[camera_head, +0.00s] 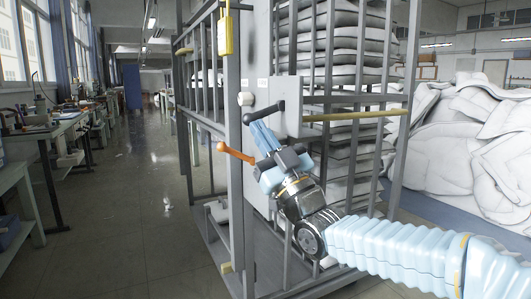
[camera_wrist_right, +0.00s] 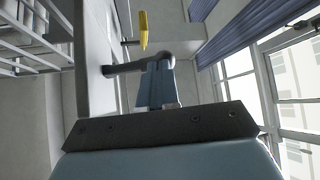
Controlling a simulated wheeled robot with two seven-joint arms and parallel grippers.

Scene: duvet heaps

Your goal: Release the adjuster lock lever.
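A dark lever (camera_head: 263,112) with a rounded end sticks out from a pale plate on the grey rack's upright. It also shows in the right wrist view (camera_wrist_right: 130,67), running from the plate across to the fingertips. My right gripper (camera_head: 262,132) is at this lever, just below it in the head view. Its blue fingers (camera_wrist_right: 156,84) lie close together, with their tips at the lever's end. I cannot tell whether they touch or grip it. An orange lever (camera_head: 236,152) sticks out to the left, below the dark one. My left gripper is not in view.
A white knob (camera_head: 245,99) and a yellow block (camera_head: 226,33) are on the rack (camera_head: 236,200). A yellow bar (camera_head: 355,115) crosses the rack front, before stacked pale layers (camera_head: 340,50). White duvet heaps (camera_head: 470,140) lie right. The aisle (camera_head: 150,190) at left is free.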

